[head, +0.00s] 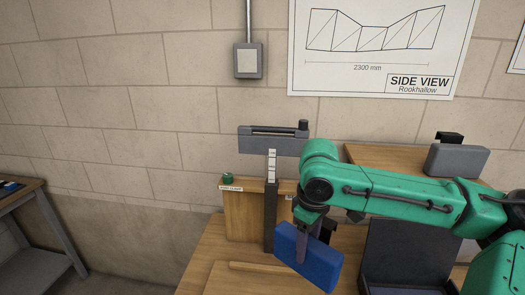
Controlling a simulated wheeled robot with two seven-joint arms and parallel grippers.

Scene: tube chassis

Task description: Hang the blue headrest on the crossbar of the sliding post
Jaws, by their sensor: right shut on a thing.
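The blue headrest (318,270) is a padded block, held tilted low at the centre of the head view. My right gripper (302,247) is shut on it, its finger lying across the front face. The sliding post (270,218) stands upright just behind and to the left of the headrest. It has a white scale (272,165) near its top. A grey crossbar (258,144) with a long slot runs across the post's top, above and left of the headrest, apart from it. My right arm hides what lies right of the post. My left gripper is not in view.
A grey headrest (458,161) with a black hook (449,138) sits on a wooden shelf (385,156) at right. A dark panel (408,250) stands below my arm. A green knob (228,178) is left of the post. A side table (32,230) stands far left.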

